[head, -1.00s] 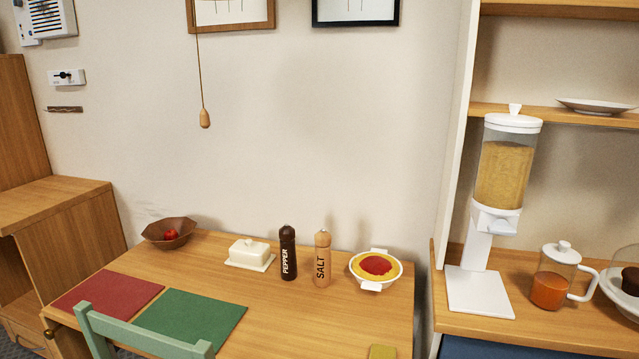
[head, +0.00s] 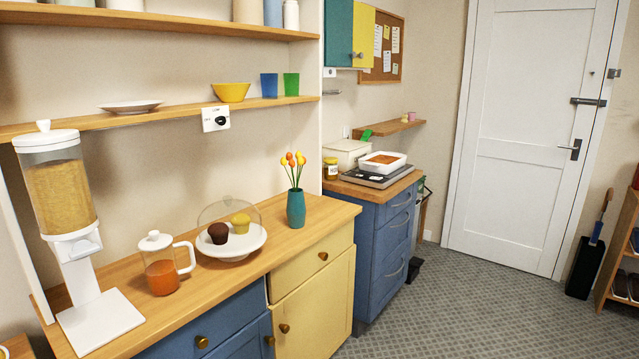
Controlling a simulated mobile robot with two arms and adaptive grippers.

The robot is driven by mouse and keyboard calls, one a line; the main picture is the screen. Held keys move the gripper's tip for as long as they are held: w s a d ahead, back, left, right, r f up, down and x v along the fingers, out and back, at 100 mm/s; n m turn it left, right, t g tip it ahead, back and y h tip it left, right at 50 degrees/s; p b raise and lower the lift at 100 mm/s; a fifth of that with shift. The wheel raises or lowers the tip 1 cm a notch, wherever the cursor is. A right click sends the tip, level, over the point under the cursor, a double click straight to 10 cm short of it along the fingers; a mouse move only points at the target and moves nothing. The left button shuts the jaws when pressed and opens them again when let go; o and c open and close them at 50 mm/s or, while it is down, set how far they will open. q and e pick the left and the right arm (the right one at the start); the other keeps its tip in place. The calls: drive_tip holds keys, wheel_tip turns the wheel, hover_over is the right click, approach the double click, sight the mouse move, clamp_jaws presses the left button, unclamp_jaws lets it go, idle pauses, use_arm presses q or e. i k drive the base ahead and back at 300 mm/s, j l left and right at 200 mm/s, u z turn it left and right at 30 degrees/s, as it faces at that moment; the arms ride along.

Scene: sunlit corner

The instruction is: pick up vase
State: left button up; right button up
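A teal vase (head: 296,208) stands upright on the wooden counter (head: 320,222), near its right end. Orange and yellow tulips (head: 293,165) on green stems stick up out of it. Neither of my grippers shows in the head view.
Left of the vase are a cake stand (head: 232,243) with two muffins under a clear dome, a jug of orange drink (head: 162,264) and a cereal dispenser (head: 65,200). A shelf (head: 180,116) runs above. Grey floor (head: 440,300) is open at the right.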

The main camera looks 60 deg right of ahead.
sight(296, 210)
drive_tip(key=z, duration=1.8)
drive_tip(key=i+l+u, duration=0.15)
drive_tip(key=u, duration=0.2)
drive_tip(key=i+l+u, duration=0.15)
drive_tip(key=u, duration=0.15)
drive_tip(key=i+l+u, duration=0.1)
drive_tip(key=l+u, duration=0.25)
drive_tip(key=j, duration=0.1)
